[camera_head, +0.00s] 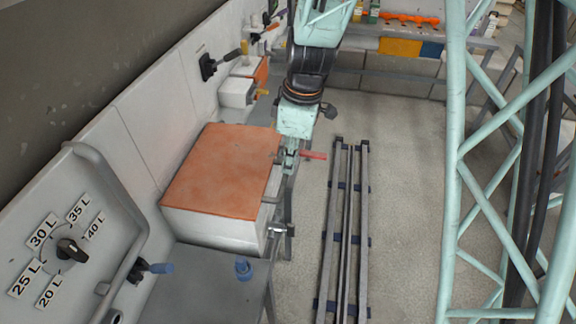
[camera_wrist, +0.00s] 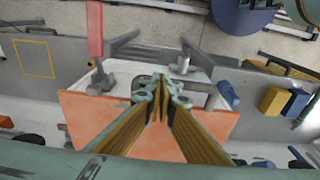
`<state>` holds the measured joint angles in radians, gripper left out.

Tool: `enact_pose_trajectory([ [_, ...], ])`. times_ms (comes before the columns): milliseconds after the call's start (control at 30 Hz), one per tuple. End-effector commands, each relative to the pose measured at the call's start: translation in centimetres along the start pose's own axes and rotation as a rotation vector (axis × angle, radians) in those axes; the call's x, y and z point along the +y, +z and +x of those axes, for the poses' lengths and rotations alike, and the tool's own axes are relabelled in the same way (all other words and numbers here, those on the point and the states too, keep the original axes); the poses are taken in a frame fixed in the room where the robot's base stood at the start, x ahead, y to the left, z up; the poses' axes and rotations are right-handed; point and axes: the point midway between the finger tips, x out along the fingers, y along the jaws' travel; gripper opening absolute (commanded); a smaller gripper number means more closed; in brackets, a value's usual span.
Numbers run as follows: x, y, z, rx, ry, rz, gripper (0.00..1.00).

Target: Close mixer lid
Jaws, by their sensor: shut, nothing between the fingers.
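An orange-red panel (camera_head: 225,165), which looks like the mixer lid, lies flat on top of a white box (camera_head: 215,230) left of centre. It fills the middle of the wrist view too (camera_wrist: 90,115), below the gripper. My gripper (camera_head: 287,163) is shut and empty at the panel's right edge. In the wrist view the closed fingertips (camera_wrist: 160,84) are over the panel's edge, beside a metal bracket or handle (camera_wrist: 205,90). I cannot tell whether they touch it. A red lever (camera_head: 314,156) sticks out just right of the gripper.
A dial panel (camera_head: 72,248) marked in litres and a grey curved rail (camera_head: 130,245) are at lower left. A blue knob (camera_head: 243,267) sits on the grey surface in front of the box. Dark floor rails (camera_head: 345,230) run along the right. A bench with coloured bins (camera_head: 400,47) stands behind.

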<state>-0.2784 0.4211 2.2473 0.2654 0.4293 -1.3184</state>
Motion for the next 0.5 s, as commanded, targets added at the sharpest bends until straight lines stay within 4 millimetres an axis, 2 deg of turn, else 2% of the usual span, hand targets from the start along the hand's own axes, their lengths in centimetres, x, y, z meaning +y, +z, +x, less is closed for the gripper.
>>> enact_pose_trajectory([
  [200,0.0,0.3,1.2,0.0,0.0,0.0,0.0],
  [500,-0.1,0.5,1.5,-0.002,-0.003,0.0,0.0],
])
